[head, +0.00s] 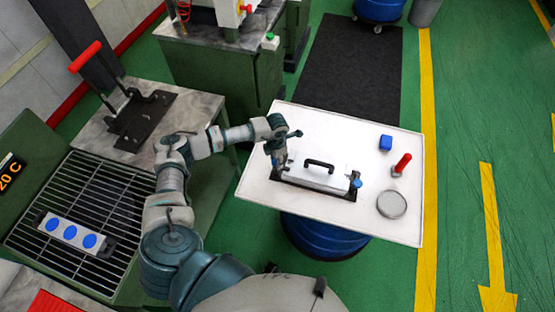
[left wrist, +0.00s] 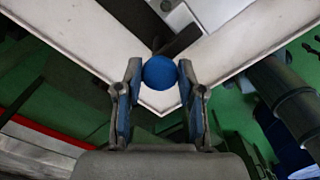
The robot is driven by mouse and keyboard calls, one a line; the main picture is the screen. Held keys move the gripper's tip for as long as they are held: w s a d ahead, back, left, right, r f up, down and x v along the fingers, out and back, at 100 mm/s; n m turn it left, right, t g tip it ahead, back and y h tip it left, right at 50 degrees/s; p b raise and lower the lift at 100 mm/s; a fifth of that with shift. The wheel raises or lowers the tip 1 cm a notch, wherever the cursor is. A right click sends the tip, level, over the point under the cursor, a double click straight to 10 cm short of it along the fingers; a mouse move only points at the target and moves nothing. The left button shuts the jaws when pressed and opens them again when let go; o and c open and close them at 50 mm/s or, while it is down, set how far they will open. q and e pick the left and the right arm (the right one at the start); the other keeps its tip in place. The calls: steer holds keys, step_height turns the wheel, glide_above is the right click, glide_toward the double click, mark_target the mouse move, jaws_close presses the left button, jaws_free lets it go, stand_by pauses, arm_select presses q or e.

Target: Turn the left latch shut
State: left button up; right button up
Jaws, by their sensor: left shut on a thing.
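A white mould box (head: 318,176) with a black handle (head: 321,163) on its lid sits on a dark base on the white table. My left gripper (head: 280,160) reaches down at the box's left end. In the left wrist view, a blue round knob, the left latch's knob (left wrist: 160,72), sits between the two fingers of my left gripper (left wrist: 157,80), which is shut on it. In the head view the gripper hides most of the left latch. The right latch's blue knob (head: 357,183) shows at the box's right end. My right gripper is not in view.
The white table (head: 400,225) also carries a blue cube (head: 385,142), a red-handled tool (head: 402,163) and a round grey disc (head: 391,204). At the left, a tray with blue discs (head: 70,233) lies on a metal grate (head: 75,195). A red-handled press (head: 85,57) stands behind it.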

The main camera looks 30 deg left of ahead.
mark_target(275, 161)
arm_select(q)
steer(key=shift+s+a+f, duration=0.1)
steer(key=shift+s+a, duration=0.05)
steer(key=shift+a, duration=0.05)
steer(key=o, duration=1.1)
steer(key=shift+o, duration=0.2)
steer(key=shift+r, duration=0.3)
step_height(275, 161, up, 12)
steer(key=shift+f, duration=0.25)
steer(key=shift+f, duration=0.1)
